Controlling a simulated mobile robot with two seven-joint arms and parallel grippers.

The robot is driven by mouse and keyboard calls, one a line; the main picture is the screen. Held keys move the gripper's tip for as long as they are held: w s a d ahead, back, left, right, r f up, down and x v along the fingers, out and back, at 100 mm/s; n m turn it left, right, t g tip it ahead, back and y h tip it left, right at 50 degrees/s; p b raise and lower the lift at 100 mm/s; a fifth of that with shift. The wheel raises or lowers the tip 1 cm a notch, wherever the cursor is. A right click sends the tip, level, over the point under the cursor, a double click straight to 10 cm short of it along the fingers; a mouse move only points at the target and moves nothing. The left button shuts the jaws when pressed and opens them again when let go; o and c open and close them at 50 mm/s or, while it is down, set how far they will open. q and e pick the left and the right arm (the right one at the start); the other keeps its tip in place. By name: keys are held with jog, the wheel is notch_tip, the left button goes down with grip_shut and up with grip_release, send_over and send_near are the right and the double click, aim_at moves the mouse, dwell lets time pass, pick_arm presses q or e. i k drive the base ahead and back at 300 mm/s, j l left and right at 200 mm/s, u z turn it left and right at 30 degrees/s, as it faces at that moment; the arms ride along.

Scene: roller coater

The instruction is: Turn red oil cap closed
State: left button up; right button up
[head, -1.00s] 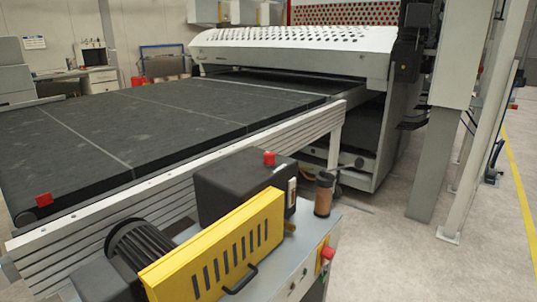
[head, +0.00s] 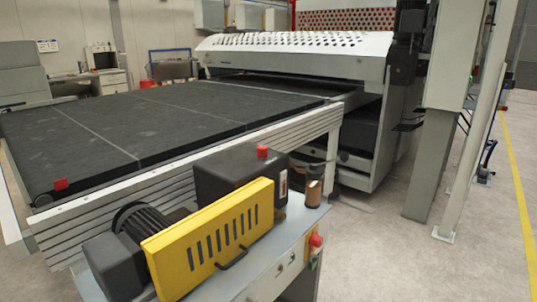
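The red oil cap (head: 263,152) sits on top of the black gearbox housing (head: 238,172), behind the yellow guard. It is small in the head view, and I cannot tell whether it is turned open or closed. Neither of my grippers shows in the view, and nothing touches the cap.
A slotted yellow guard (head: 213,237) with a black handle stands in front of the housing. A black motor (head: 140,225) is at its left. A brown cylinder (head: 313,187) and a red button (head: 316,240) are at the right. The conveyor (head: 130,130) lies behind; floor (head: 400,260) at right is clear.

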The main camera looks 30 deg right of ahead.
aim_at(263, 151)
jog(key=k+u, duration=0.15)
jog(key=u, duration=0.3)
jog(key=k+u, duration=0.15)
jog(key=u, duration=0.3)
jog(key=l+u, duration=0.2)
jog(key=u, duration=0.25)
jog(key=l+u, duration=0.2)
jog(key=u, duration=0.25)
jog(key=k+l, duration=0.15)
jog(key=l, duration=0.25)
jog(key=k+l, duration=0.1)
jog(key=l, duration=0.25)
jog(key=k+l, duration=0.15)
jog(key=l, duration=0.25)
jog(key=k+l, duration=0.15)
jog(key=l, duration=0.2)
jog(key=k+l, duration=0.1)
jog(key=l, duration=0.3)
jog(key=k+l, duration=0.15)
jog(key=l, duration=0.2)
jog(key=k+l, duration=0.1)
jog(key=l, duration=0.3)
